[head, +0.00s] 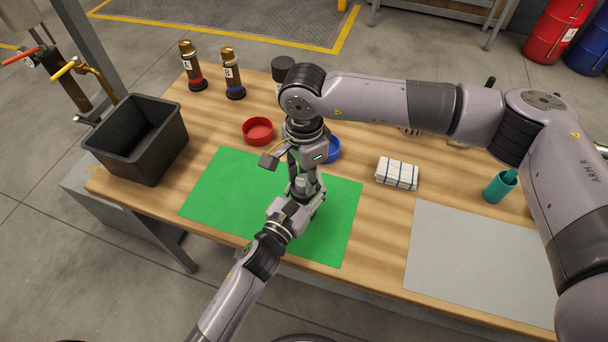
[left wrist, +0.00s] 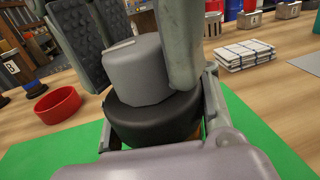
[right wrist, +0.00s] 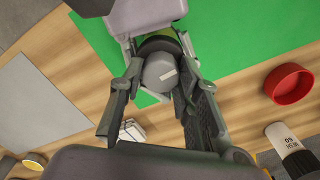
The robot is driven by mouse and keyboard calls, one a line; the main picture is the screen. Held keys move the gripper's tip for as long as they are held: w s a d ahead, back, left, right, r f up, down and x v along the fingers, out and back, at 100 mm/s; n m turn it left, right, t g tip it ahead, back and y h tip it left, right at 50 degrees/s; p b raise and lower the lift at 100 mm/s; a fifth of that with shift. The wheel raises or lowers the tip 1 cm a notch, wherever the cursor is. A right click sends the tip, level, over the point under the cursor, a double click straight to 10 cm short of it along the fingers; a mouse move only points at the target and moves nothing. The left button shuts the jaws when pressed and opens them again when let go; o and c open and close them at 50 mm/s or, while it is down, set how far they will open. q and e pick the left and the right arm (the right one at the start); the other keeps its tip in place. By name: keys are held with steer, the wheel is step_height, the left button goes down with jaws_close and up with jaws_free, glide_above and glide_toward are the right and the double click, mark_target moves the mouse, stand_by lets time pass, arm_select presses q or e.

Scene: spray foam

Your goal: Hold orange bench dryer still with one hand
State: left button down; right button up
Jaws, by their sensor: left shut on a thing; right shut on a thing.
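A squat round thing with a grey top (left wrist: 145,72) and a black band (left wrist: 150,122) stands over the green mat (head: 210,190). Only a sliver of orange shows low at its side, so I take it to be the bench dryer; the arms mostly hide it in the head view. My left gripper (left wrist: 160,128) comes in from the side, shut around its lower body. My right gripper (right wrist: 162,98) reaches down from above, shut with one finger on each side of the grey top (right wrist: 160,72). It also shows in the head view (head: 304,178).
A red dish (head: 258,130) and a blue dish (head: 332,150) flank my right gripper. A black bin (head: 125,158) stands at the left, near two gold-capped bottles (head: 229,75). A folded cloth (head: 397,174), teal cup (head: 497,189) and bare grey mat (head: 475,255) are to the right.

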mark_target(305, 178)
arm_select(q)
steer(key=shift+s+f, duration=0.1)
steer(key=shift+s, duration=0.05)
arm_select(e)
steer(key=shift+w+d+n, duration=0.25)
steer(key=shift+w+n, duration=0.05)
steer(key=shift+w, duration=0.05)
steer(key=shift+c, duration=0.2)
steer(key=o, duration=1.2)
steer(key=shift+s+a, duration=0.2)
steer(key=shift+r, duration=0.15)
step_height(305, 178, up, 12)
steer(key=shift+f, duration=0.1)
arm_select(q)
steer(key=c, duration=0.8)
jaws_free()
